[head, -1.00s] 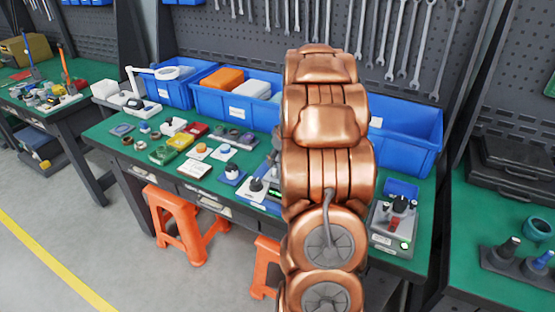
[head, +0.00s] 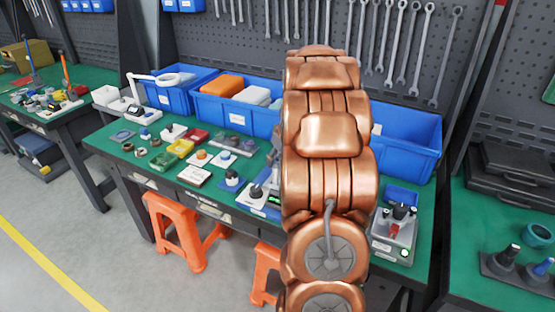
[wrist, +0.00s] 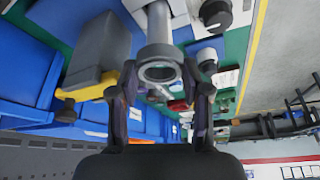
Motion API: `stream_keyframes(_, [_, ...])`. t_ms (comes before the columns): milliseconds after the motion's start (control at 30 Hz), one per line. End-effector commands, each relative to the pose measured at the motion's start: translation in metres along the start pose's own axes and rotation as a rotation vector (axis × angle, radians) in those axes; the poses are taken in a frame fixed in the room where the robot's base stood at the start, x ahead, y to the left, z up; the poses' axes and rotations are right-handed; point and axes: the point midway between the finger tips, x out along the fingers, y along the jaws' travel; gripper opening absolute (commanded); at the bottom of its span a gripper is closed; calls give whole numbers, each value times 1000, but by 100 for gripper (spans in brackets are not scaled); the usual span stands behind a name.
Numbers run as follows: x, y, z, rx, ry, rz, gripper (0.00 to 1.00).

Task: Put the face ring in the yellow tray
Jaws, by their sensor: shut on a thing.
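In the wrist view my gripper (wrist: 168,88) has its two dark fingers closed around a small grey ring, which looks like the face ring (wrist: 160,73). The ring is in front of a grey cylindrical post, and I cannot tell whether they touch. In the head view the yellow tray (head: 181,148) sits on the green bench, left of my arm, among other small trays. My copper arm hides the gripper and the ring in that view.
A red tray (head: 196,135) and a green tray (head: 162,160) flank the yellow one. Several small parts on white cards lie to its right. Blue bins (head: 238,104) line the back of the bench. A test device (head: 394,235) stands at the right.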

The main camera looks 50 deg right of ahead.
Motion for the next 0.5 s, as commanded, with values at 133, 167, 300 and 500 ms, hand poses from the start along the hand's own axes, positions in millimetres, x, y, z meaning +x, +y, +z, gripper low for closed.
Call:
stream_keyframes(133, [-4, 0, -2, -1, 1, 1, 11])
stream_keyframes(167, [-5, 0, -2, -1, 1, 1, 11])
stream_keyframes(300, [-9, 0, -4, -1, 1, 1, 11])
stream_keyframes(500, [-14, 0, -6, -1, 1, 2, 11])
